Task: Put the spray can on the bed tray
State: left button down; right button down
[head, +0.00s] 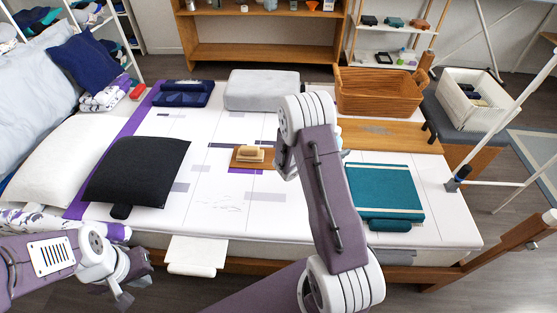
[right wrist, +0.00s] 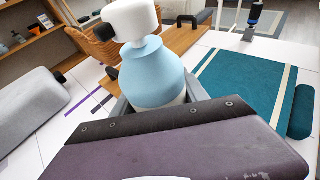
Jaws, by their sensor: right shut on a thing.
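The spray can (right wrist: 152,75), light blue with a white top, stands upright between the grey fingers of my right gripper (right wrist: 158,102) in the right wrist view. My right gripper is shut on it. In the head view my right arm hides the can and most of that gripper. The bed tray (head: 385,133) is a wooden board with dark handles, lying on the bed right of my right arm. It also shows behind the can in the right wrist view (right wrist: 185,42). My left gripper (head: 128,284) is open and empty at the lower left, near the bed's front edge.
A wicker basket (head: 380,92) stands just behind the tray, and a folded teal mat (head: 383,190) lies in front of it. A grey box (head: 262,90), a small wooden board with a block (head: 250,155) and a black cushion (head: 138,170) are on the bed. The tray's visible top looks clear.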

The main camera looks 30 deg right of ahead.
jog(key=w+a+f+b, duration=0.1)
jog(key=w+f, duration=0.1)
jog(key=w, duration=0.1)
jog(key=w+a+f+b, duration=0.1)
jog(key=w+f, duration=0.1)
jog(key=w, duration=0.2)
jog(key=w+a+f+b, duration=0.1)
jog(key=w+a+f, duration=0.1)
jog(key=w+f, duration=0.1)
jog(key=shift+w+b, duration=0.4)
jog(key=shift+w, duration=0.05)
jog(key=shift+f+b, duration=0.9)
jog(key=shift+f, duration=1.05)
jog(key=shift+f, duration=0.15)
jog(key=c, duration=0.6)
grip_release()
